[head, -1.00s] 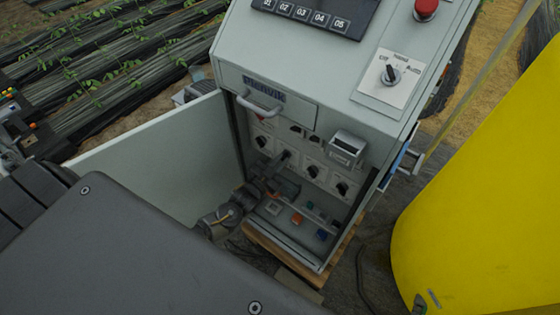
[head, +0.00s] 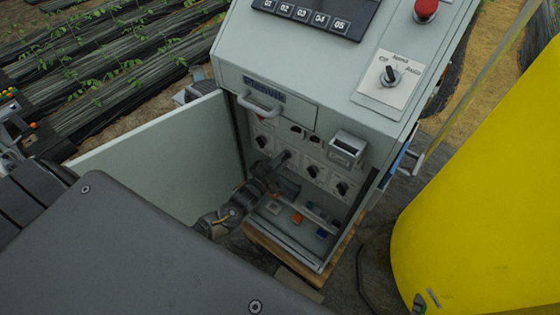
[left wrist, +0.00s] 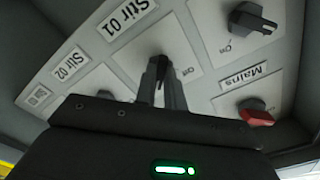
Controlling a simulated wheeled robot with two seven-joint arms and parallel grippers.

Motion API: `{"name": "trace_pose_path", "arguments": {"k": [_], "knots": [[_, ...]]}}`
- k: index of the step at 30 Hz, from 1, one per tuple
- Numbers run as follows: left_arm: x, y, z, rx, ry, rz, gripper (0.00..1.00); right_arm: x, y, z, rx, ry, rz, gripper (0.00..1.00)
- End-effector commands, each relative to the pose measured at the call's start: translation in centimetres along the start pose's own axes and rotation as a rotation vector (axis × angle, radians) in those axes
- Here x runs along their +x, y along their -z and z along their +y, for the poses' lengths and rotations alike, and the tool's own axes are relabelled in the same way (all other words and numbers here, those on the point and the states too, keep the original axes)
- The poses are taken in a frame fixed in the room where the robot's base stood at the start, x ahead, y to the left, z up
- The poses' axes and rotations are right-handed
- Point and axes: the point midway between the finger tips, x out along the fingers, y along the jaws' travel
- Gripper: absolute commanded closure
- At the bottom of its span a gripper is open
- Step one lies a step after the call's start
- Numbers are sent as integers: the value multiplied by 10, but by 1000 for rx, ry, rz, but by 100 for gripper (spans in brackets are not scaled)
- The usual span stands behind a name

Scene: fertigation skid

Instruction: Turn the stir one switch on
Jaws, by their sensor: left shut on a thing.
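My left gripper (head: 285,157) reaches into the open cabinet at the row of rotary switches. The "Stir 01" label (left wrist: 127,14) lies beside that plate, and the "Stir 02" label (left wrist: 68,63) is further left. The fingers hide much of the knob, so its exact angle is unclear. In the head view the gripper covers this switch. My right gripper is not in view.
The red mains switch (left wrist: 257,113) and another black switch (left wrist: 251,21) are close to the gripper. The cabinet door (head: 160,150) stands open on the left. A drawer-like handle (head: 259,104) juts out above the opening. A yellow tank (head: 490,190) stands at right.

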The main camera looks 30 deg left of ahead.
Motion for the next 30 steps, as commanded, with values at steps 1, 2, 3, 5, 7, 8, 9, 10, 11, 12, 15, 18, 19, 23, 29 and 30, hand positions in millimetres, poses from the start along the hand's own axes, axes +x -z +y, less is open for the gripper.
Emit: {"name": "trace_pose_path", "arguments": {"k": [1, 2, 3, 5, 7, 8, 9, 10, 11, 12, 15, 18, 19, 23, 29, 30], "knots": [[0, 0, 0, 3, -1, 0, 100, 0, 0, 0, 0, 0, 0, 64], [0, 0, 0, 3, 0, 0, 100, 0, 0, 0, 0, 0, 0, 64], [0, 0, 0, 3, -1, 0, 100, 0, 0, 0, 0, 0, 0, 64], [0, 0, 0, 3, -1, 0, 100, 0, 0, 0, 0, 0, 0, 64], [0, 0, 0, 2, -1, 0, 100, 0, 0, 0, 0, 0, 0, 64], [0, 0, 0, 2, -1, 0, 100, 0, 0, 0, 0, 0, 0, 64], [0, 0, 0, 2, -1, 0, 87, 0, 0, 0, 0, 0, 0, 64], [0, 0, 0, 2, -1, 0, 83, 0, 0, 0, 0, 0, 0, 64], [0, 0, 0, 2, 0, 0, 79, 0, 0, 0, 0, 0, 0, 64], [0, 0, 0, 2, 0, 0, 73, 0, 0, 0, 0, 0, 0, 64], [0, 0, 0, 1, 0, 0, 67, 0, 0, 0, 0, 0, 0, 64], [0, 0, 0, 1, 0, 0, 67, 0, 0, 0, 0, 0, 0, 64], [0, 0, 0, 1, 0, 0, 67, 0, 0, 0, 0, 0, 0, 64], [-2, 0, 0, 0, -1, 0, 67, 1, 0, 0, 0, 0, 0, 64], [-29, -2, 2, 0, -2, -1, 67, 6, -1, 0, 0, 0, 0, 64], [-37, -2, 2, 1, -2, -1, 67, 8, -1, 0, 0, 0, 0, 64]]}}
